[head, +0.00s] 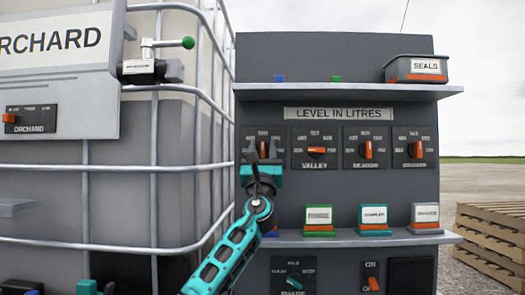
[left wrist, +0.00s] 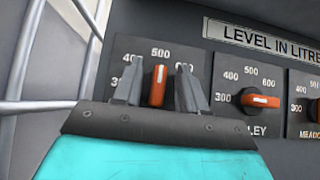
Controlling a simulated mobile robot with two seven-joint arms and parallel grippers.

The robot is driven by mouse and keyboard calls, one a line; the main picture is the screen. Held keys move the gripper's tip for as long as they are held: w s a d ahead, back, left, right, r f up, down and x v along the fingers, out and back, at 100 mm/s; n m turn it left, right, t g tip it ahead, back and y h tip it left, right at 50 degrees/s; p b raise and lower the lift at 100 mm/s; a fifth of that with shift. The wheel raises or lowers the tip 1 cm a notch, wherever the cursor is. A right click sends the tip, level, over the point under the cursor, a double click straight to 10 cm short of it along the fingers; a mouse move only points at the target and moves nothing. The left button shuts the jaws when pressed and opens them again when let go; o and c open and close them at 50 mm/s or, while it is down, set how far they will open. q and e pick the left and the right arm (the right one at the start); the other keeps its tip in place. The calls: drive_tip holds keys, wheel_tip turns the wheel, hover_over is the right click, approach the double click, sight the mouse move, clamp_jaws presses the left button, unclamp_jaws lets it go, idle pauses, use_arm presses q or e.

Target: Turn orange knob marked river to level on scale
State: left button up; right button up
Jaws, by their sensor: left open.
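The leftmost orange knob (head: 263,148) on the panel sits behind my left gripper (head: 262,155), which hides its name label, so I cannot read "river". In the left wrist view the orange knob (left wrist: 157,86) stands nearly upright, its tip close to the 500 mark. My left gripper (left wrist: 158,90) is open, with one finger on each side of the knob. Small gaps seem to show between fingers and knob; contact is hard to tell. The scale (left wrist: 160,54) around it shows 400, 500 and part of other numbers. My right gripper is not in view.
Valley knob (head: 316,151), Meadow knob (head: 367,150) and another orange knob (head: 415,150) follow to the right. A shelf (head: 350,90) with a SEALS bin (head: 417,70) juts out above; a lower shelf (head: 400,238) holds labelled boxes. A caged ORCHARD tote (head: 180,130) stands left.

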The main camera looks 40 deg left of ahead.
use_arm(q)
drive_tip(key=shift+c, duration=0.2)
drive_tip(key=c, duration=0.6)
clamp_jaws()
